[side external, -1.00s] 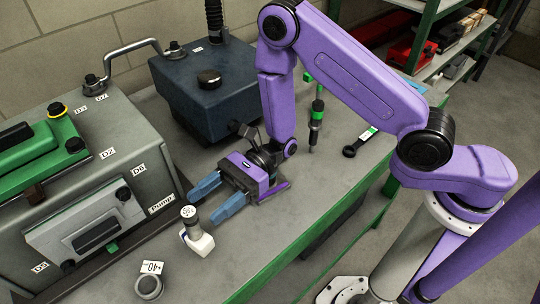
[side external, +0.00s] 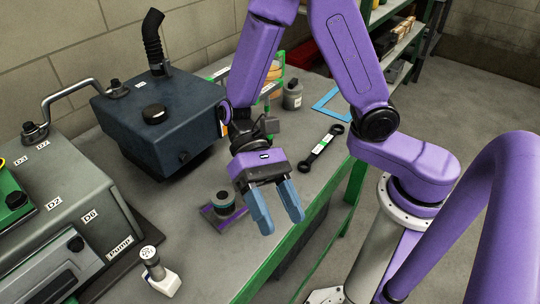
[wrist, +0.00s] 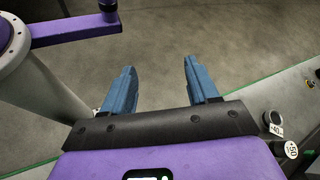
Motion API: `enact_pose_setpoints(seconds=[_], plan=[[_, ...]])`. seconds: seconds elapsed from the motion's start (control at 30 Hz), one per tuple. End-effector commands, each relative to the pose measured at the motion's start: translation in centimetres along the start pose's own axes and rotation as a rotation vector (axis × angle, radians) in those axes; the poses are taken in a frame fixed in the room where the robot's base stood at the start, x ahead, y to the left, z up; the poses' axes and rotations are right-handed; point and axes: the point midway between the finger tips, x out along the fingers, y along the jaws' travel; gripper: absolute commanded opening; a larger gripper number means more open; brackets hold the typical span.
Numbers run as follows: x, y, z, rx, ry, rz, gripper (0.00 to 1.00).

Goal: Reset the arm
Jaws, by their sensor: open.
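My gripper (side external: 282,224) is open, with two blue fingers spread apart and nothing between them. In the side external view it hangs over the bench near its green front edge, fingers pointing down and toward the front. In the wrist view the open fingers (wrist: 159,66) have bare floor beyond them.
A grey machine (side external: 75,215) labelled Pump and a dark blue tank (side external: 165,122) stand at left. A white part with a grey cap (side external: 160,275) is in front.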

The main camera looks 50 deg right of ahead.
Motion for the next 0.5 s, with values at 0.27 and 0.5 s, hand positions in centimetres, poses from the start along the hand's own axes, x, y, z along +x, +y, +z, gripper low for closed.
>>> enact_pose_setpoints(seconds=[0.27, 0.5], plan=[[-1.2, 7.0, 2.5, -0.262, 0.155, 0.322, 0.59], [-3.0, 12.0, 3.7, -0.505, 0.311, 0.569, 0.59]])
